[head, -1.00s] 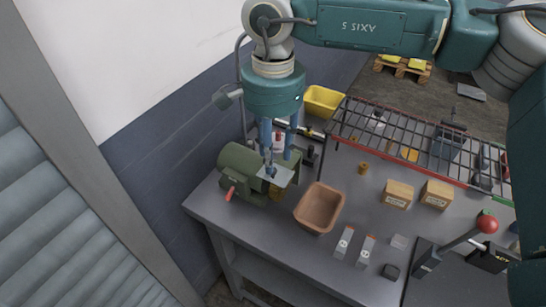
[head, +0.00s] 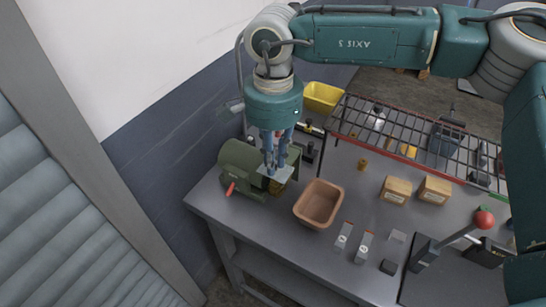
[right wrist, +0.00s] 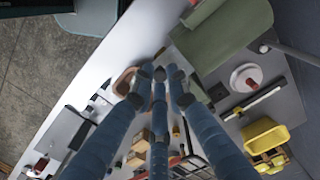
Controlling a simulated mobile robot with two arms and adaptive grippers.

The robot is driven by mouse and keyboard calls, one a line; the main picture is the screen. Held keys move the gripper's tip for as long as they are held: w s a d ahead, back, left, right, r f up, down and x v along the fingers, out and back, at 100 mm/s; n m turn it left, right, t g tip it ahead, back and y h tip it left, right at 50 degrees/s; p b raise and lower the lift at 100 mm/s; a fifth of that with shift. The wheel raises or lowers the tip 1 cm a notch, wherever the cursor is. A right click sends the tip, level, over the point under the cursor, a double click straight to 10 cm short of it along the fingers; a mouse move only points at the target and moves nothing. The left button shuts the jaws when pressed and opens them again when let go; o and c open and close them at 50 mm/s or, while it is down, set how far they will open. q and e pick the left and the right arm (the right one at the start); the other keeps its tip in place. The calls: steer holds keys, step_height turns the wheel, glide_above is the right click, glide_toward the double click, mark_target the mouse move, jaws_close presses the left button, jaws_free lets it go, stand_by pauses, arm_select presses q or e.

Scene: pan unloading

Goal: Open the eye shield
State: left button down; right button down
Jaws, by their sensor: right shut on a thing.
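The green bench grinder (head: 240,165) stands at the left end of the workbench, with a red-orange handle at its front. Its eye shield (head: 278,174) is a small pale, see-through plate at the grinder's right side. My right gripper (head: 271,171) points down at the shield, its blue fingers shut on the plate's upper edge and partly covering it. In the right wrist view the fingertips (right wrist: 160,77) are close together, with the grinder (right wrist: 225,28) beyond them at upper right. The shield cannot be made out there. My left gripper is out of view.
A brown open bin (head: 318,204) stands just right of the grinder. A wire rack (head: 420,137), two small cardboard boxes (head: 395,190) and a red-knobbed lever (head: 484,218) are farther right. A yellow bin (head: 321,97) is behind. The wall is close at left.

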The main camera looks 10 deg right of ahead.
steer(key=g+y, duration=0.1)
steer(key=w+d+g, duration=0.1)
steer(key=shift+w+r+g+y, duration=0.15)
steer(key=shift+r+g+y, duration=0.15)
steer(key=shift+r+y, duration=0.1)
steer(key=shift+w+d+r+g+y, duration=0.15)
steer(key=shift+w+d+g+y, duration=0.2)
steer(key=shift+g+y, duration=0.35)
steer(key=shift+w+d+r+g+y, duration=0.15)
steer(key=shift+w+g+y, duration=0.35)
steer(key=shift+g, duration=0.3)
steer(key=c, duration=1.7)
jaws_free()
steer(key=shift+v, duration=3.75)
